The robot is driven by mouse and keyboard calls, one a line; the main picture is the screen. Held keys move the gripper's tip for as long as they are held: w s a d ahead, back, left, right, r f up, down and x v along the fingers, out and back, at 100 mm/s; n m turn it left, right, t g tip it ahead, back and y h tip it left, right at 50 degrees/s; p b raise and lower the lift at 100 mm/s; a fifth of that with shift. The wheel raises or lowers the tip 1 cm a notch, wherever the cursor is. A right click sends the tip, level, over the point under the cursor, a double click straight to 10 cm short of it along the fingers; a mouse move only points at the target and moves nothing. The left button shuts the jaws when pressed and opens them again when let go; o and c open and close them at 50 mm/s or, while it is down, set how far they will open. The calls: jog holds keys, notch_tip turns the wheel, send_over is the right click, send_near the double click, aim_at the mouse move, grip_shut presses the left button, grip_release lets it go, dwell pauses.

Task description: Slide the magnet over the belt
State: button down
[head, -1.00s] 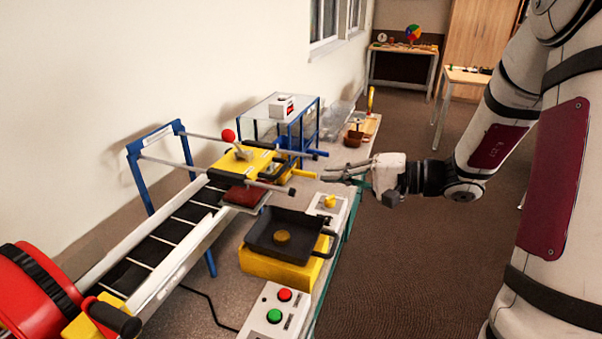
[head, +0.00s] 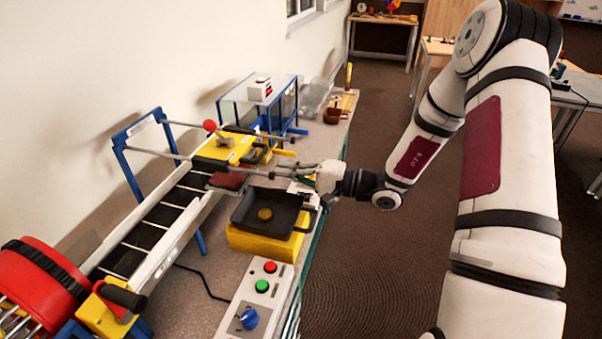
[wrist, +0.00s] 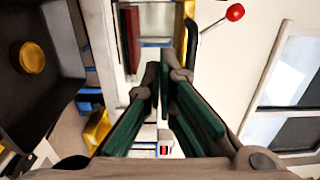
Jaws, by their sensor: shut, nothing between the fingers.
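The yellow magnet carriage (head: 225,147) sits on two grey rails at the upper end of the sloping belt (head: 155,230). It has a lever with a red ball (head: 209,125), a black handle (head: 258,153) and a dark red block (head: 228,181) below it. The red ball also shows in the wrist view (wrist: 235,12), as does a dark red part (wrist: 150,50). My gripper (head: 268,171) is shut and empty, pointing left at the carriage's right side. Its green-padded fingers (wrist: 165,78) meet in the wrist view. I cannot tell whether they touch the handle.
A black tray (head: 238,216) with a brown disc stands on a yellow block just below my gripper. A control box (head: 240,318) with buttons is nearer. A glass-topped blue frame (head: 230,100) stands behind. A red drum (head: 35,280) is at the belt's lower end.

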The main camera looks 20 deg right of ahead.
aim_at(210, 156)
jog(key=x, duration=0.7)
jog(key=shift+w+a, duration=0.1)
jog(key=shift+a, duration=0.05)
jog(key=b+x, duration=0.3)
jog(key=x, duration=0.9)
jog(key=shift+w+a+f, duration=0.15)
jog(key=shift+w+a, duration=0.05)
jog(key=shift+a, duration=0.1)
jog(key=shift+w+a+r, duration=0.15)
jog(key=shift+a+r, duration=0.05)
jog(key=shift+a, duration=0.05)
jog(key=shift+d, duration=0.1)
